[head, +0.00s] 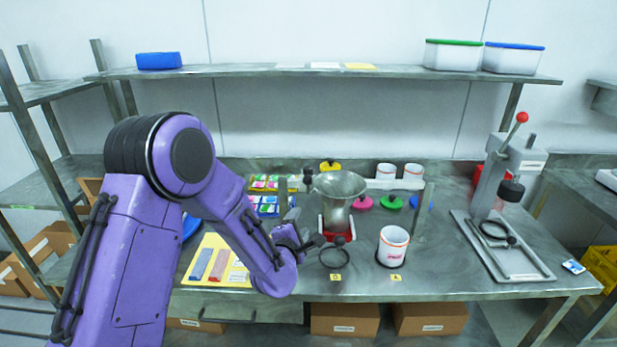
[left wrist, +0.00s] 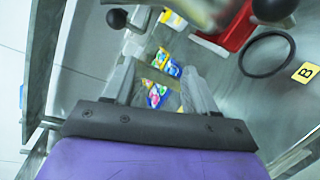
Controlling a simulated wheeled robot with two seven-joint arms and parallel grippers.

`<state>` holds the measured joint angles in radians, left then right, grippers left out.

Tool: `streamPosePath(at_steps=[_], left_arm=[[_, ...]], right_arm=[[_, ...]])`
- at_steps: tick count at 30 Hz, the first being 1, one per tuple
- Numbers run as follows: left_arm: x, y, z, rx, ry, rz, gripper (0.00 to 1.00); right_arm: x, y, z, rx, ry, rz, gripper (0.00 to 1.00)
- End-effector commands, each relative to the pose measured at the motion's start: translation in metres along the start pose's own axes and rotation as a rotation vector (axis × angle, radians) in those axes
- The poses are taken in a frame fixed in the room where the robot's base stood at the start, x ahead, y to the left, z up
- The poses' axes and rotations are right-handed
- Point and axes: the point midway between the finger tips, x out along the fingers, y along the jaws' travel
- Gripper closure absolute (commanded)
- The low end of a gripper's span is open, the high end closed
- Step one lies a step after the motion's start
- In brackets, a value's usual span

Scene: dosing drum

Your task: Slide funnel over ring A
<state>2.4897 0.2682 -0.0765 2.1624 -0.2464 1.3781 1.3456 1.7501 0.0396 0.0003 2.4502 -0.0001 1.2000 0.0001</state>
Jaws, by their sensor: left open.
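A metal funnel (head: 340,186) stands upright on a red carriage (head: 326,234) with a black ball knob (head: 340,241) at its front. A dark ring (head: 335,258) lies in front of it by the label B, and it also shows in the left wrist view (left wrist: 243,60). A white cup (head: 393,246) stands at the label A (head: 396,277); its base hides most of any ring there. My left gripper (head: 308,240) is open and empty, left of the red carriage. In the left wrist view its fingers (left wrist: 158,90) are apart with nothing between them. My right gripper is not in view.
A lever press (head: 495,180) stands on a tray at the right. A yellow mat (head: 218,262) lies left.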

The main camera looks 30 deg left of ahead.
Motion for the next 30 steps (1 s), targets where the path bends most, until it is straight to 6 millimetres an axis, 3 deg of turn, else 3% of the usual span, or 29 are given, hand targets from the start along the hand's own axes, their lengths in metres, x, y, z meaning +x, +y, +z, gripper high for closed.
streamPosePath(at_steps=[1, 3, 6, 19, 24, 30], left_arm=[[0.006, 0.030, 0.009, -0.092, -0.020, 0.056, 0.44], [0.011, 0.053, 0.015, -0.184, -0.042, 0.104, 0.44], [0.019, 0.065, 0.018, -0.228, -0.053, 0.125, 0.44], [0.103, 0.076, 0.019, -0.225, -0.048, 0.123, 0.44], [0.115, 0.075, 0.019, -0.225, -0.049, 0.122, 0.44], [0.116, 0.074, 0.019, -0.225, -0.049, 0.121, 0.44]], right_arm=[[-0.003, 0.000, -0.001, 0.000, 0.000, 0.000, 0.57], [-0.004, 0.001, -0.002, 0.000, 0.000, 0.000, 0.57], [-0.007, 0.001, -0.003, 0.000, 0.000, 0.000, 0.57], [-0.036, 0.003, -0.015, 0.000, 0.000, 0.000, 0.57], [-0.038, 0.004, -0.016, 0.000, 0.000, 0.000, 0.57], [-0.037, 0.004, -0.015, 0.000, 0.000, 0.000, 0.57]])
